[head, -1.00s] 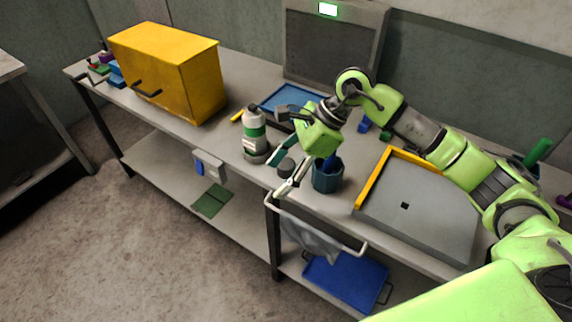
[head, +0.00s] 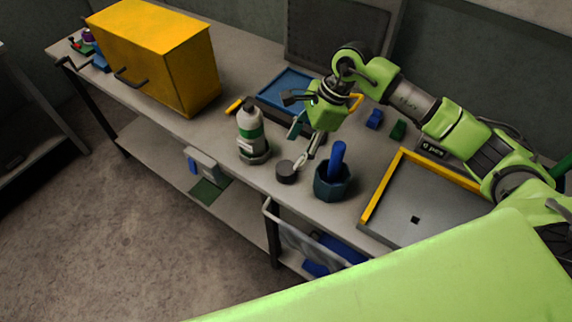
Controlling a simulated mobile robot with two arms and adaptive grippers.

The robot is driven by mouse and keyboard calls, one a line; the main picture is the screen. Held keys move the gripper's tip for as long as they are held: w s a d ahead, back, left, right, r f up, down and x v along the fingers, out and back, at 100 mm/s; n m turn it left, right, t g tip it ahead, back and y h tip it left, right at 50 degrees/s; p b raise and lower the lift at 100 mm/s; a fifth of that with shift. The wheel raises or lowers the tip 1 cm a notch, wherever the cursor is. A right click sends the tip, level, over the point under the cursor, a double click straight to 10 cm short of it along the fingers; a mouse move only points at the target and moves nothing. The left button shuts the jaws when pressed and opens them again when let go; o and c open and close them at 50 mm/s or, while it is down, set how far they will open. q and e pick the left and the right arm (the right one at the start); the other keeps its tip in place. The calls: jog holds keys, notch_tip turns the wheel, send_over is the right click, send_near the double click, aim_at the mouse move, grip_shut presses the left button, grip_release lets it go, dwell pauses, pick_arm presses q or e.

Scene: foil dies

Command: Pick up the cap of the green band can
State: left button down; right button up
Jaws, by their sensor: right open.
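The green band can (head: 250,134) is a pale bottle-like can with a green band and a dark top, upright on the bench in the head view. A dark round cap (head: 287,173) lies on the bench to its right, near the front edge. I cannot tell for sure that it is this can's cap. My right gripper (head: 297,149) is open and empty, its fingers pointing down-left, just behind and above the dark cap. One fingertip appears close to the cap's upper right edge; whether it touches is unclear. My left gripper is not in view.
A dark teal cup (head: 332,187) with a blue handle-like object stands right of the cap. A grey tray with a yellow rim (head: 385,219) is farther right. A blue tray (head: 272,92) lies behind, and a yellow cabinet (head: 155,65) stands left.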

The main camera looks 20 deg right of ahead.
aim_at(286, 167)
jog(key=x, duration=0.2)
jog(key=shift+a+f, duration=0.2)
jog(key=shift+a, duration=0.05)
jog(key=shift+f, duration=0.35)
jog(key=shift+a+f+p, duration=0.1)
jog(key=shift+f+p, duration=0.1)
jog(key=shift+p, duration=0.2)
jog(key=p+x, duration=0.1)
jog(key=x, duration=0.1)
jog(key=p+x, duration=0.1)
jog(key=x, duration=0.1)
jog(key=shift+s+a+p, duration=0.1)
jog(key=shift+s+p, duration=0.2)
jog(key=shift+a+f, duration=0.1)
jog(key=shift+f, duration=0.25)
jog(key=shift+w+f, duration=0.1)
jog(key=shift+f, duration=0.05)
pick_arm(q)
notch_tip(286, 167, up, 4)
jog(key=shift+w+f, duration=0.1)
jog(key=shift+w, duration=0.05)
pick_arm(e)
jog(key=c, duration=0.8)
